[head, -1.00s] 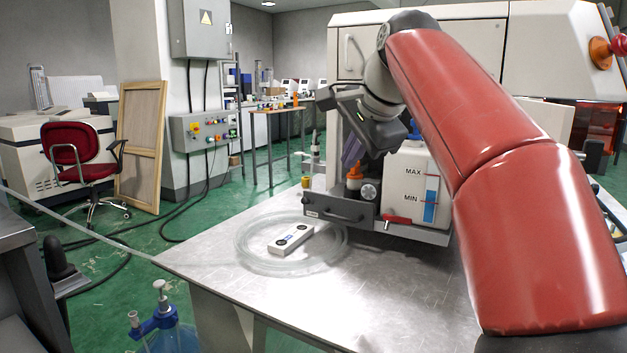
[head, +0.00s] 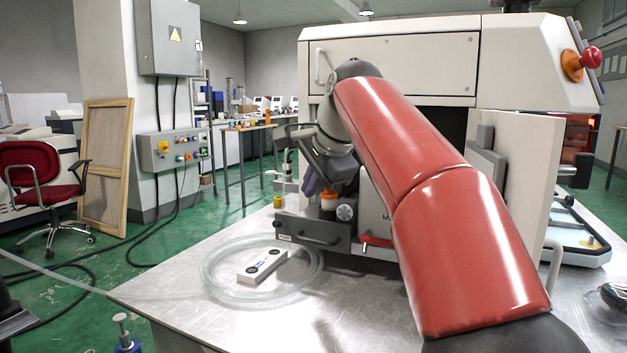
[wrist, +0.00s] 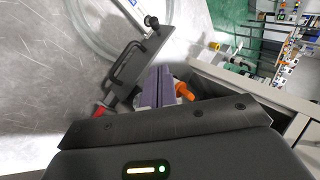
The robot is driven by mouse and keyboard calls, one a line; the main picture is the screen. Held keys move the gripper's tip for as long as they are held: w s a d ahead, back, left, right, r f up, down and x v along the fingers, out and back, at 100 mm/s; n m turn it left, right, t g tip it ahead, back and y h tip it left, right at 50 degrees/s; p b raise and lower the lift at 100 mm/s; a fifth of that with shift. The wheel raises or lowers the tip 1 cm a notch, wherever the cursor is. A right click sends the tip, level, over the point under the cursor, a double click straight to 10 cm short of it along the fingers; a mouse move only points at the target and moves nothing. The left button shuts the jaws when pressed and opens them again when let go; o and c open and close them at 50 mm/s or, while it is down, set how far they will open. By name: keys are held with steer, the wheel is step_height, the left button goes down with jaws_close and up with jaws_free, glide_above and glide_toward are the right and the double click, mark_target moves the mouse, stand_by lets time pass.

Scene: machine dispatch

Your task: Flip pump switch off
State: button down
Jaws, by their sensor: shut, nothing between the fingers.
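The pump unit is a dark box with a front handle (head: 315,238) at the front of the large white machine. On it I see an orange cap (head: 328,201), a round grey knob (head: 345,212) and a red lever (head: 376,243). I cannot tell which part is the pump switch. My gripper (head: 311,183) is above the left part of the box. In the wrist view its purple-grey fingers (wrist: 158,88) are shut and empty, beside the orange part (wrist: 184,91) and the dark box with its handle (wrist: 122,65). Contact cannot be told.
A coil of clear hose (head: 213,284) lies on the metal table (head: 180,302), around a white block with two black discs (head: 262,266). The white machine (head: 390,65) stands behind, with an open door panel (head: 520,190) at right. My arm covers part of the machine.

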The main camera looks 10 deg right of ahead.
mark_target(282, 224)
steer(key=x, duration=0.5)
steer(key=shift+w+a+f+b, duration=0.1)
steer(key=shift+a+f+b, duration=0.15)
steer(key=shift+f+b, duration=0.1)
steer(key=shift+w+a+f, duration=0.1)
steer(key=shift+a+f, duration=0.3)
steer(key=shift+a, duration=0.25)
steer(key=shift+a+f, duration=0.45)
steer(key=shift+a, duration=0.2)
steer(key=shift+f+b, duration=0.1)
steer(key=shift+b, duration=0.35)
steer(key=shift+t+b, duration=0.3)
steer(key=shift+b, duration=0.15)
